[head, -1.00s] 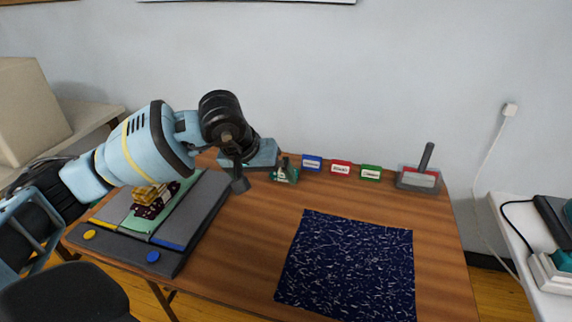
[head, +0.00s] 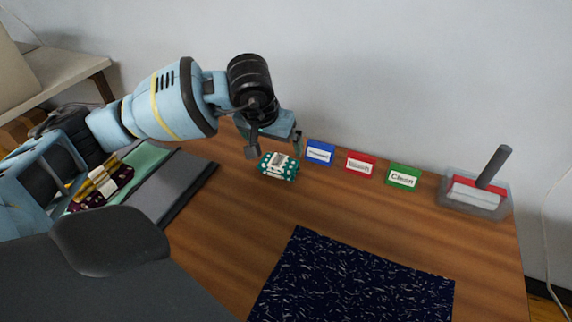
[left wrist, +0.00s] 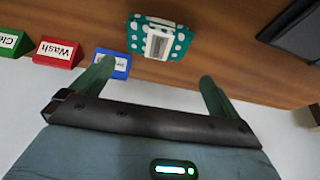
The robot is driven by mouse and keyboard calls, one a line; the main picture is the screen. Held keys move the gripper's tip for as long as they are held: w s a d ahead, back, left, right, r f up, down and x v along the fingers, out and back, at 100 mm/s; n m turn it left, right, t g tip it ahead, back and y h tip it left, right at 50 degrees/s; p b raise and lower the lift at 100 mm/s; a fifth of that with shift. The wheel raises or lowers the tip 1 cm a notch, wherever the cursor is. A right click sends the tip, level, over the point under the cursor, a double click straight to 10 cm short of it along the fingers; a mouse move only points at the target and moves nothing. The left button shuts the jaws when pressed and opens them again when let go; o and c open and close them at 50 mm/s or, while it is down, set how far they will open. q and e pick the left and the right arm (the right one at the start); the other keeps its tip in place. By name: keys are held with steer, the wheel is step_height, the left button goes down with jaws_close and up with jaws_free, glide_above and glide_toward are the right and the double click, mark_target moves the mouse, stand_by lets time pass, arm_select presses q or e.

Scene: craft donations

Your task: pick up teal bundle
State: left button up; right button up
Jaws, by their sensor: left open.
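The teal bundle (head: 279,167), white-dotted with a pale band around it, lies on the wooden table near the wall. It also shows in the left wrist view (left wrist: 160,38), beyond and between the fingertips. My left gripper (head: 275,147) is open and empty, with its fingers just behind and above the bundle in the head view. In the left wrist view the open fingers (left wrist: 157,74) are apart from the bundle, not around it. My right gripper is not in view.
Blue (head: 320,152), red (head: 360,163) and green (head: 403,177) label blocks stand right of the bundle. A clear bin with a brush (head: 474,197) is farther right. A dark blue speckled mat (head: 345,285) lies in front. A grey sorter (head: 185,180) with yellow and maroon bundles is at left.

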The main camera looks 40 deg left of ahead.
mark_target(281, 156)
arm_select(q)
steer(key=shift+w+f, duration=0.15)
steer(key=shift+x, duration=0.95)
steer(key=shift+d+x, duration=0.15)
steer(key=shift+x, duration=1.3)
steer(key=shift+d+x, duration=0.15)
steer(key=shift+x, duration=1.25)
steer(key=c, duration=0.9)
